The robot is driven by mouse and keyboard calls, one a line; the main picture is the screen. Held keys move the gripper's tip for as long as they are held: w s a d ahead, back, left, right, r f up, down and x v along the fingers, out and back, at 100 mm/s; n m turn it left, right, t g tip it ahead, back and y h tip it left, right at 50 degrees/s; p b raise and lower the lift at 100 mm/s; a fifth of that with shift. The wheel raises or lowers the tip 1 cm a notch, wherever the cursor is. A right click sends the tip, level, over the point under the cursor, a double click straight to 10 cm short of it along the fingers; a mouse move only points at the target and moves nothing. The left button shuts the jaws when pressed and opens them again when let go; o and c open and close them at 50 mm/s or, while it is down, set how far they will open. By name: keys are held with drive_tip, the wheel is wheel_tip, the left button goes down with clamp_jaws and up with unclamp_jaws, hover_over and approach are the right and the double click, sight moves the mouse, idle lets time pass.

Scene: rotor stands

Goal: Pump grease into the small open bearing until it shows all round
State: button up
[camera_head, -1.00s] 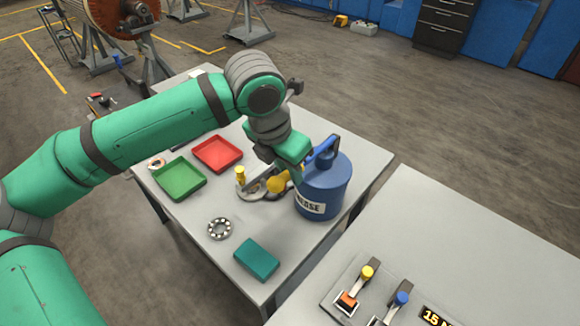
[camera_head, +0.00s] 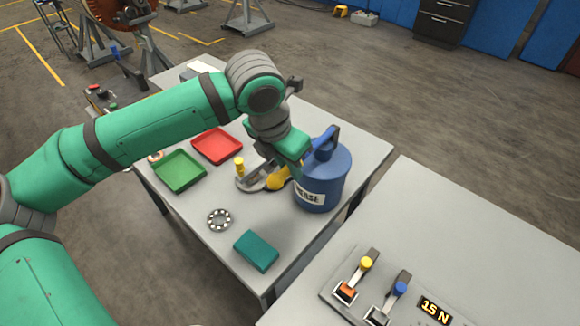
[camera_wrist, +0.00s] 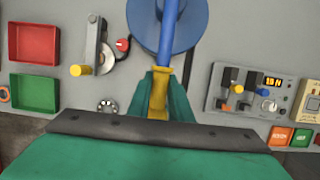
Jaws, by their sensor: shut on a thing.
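The small open bearing (camera_head: 219,219) lies flat on the table, a metal ring with balls showing; it also shows in the wrist view (camera_wrist: 107,106). I cannot make out grease around it. The blue grease can (camera_head: 330,178) stands upright to its right. Its blue lever (camera_wrist: 169,35) runs to a yellow grip (camera_wrist: 158,95). My gripper (camera_wrist: 158,92) is shut on that grip, beside the can and clear of the bearing. In the head view my wrist partly hides the lever.
A green tray (camera_head: 180,172) and a red tray (camera_head: 217,146) lie behind the bearing. A teal block (camera_head: 256,251) is in front. A metal fixture with a yellow knob (camera_head: 239,162) stands near my gripper. A control panel reads 15 N (camera_head: 435,311).

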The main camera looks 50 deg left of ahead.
drive_tip(key=shift+a+r, duration=0.1)
drive_tip(key=shift+r, duration=2.05)
drive_tip(key=o, duration=0.9)
drive_tip(key=shift+r, duration=3.5)
